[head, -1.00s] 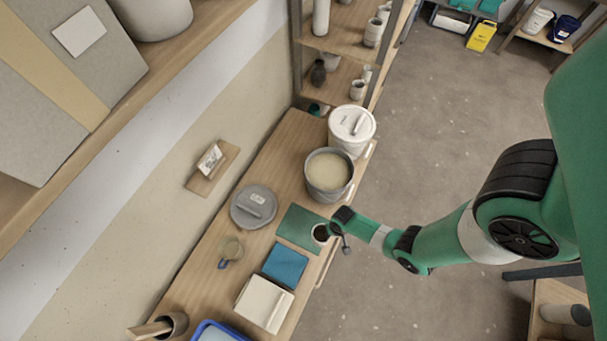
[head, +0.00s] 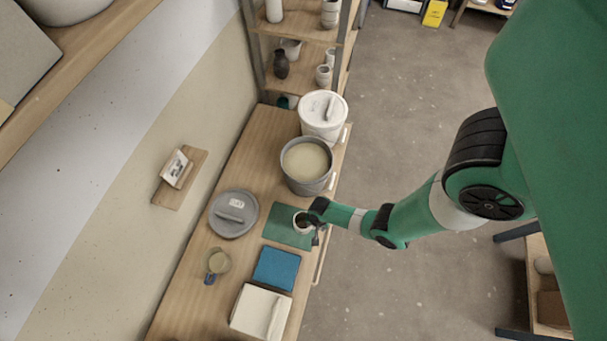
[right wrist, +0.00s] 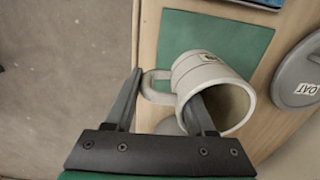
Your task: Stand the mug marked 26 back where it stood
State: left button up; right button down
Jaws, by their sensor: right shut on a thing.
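A pale grey mug (head: 300,226) is at the right part of the green mat (head: 279,232) on the bench. In the right wrist view the mug (right wrist: 205,75) has its open mouth toward the camera, its handle at left and a small label too small to read. My right gripper (head: 316,222) is at the mug's right side. In the wrist view its fingers (right wrist: 165,95) straddle the handle side, one at the mouth and one outside the handle, and it is shut on the mug. I cannot tell whether the mug touches the mat. My left gripper is out of view.
An open glaze bucket (head: 307,160) and a lidded white bucket (head: 323,125) stand behind the mat. A grey lid (head: 228,222) lies to its left. A cup (head: 219,262), a blue folded item (head: 275,268) and a cream one (head: 252,312) are nearer.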

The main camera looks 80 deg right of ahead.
jog(key=shift+w+d+f+b, duration=0.15)
jog(key=shift+w+f+b, duration=0.1)
jog(key=shift+f, duration=0.35)
jog(key=shift+w+d+f+b, duration=0.15)
jog(key=shift+w+f, duration=0.1)
jog(key=shift+f, duration=0.35)
jog(key=shift+w+d+f, duration=0.15)
jog(key=shift+w, duration=0.1)
jog(key=f+b, duration=0.2)
jog(key=w+f+b, duration=0.1)
jog(key=f+b, duration=0.1)
jog(key=shift+d, duration=0.2)
jog(key=shift+s, duration=0.15)
jog(key=shift+r, duration=0.15)
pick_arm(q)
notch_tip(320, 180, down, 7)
pick_arm(e)
jog(key=shift+c, duration=1.2)
grip_release()
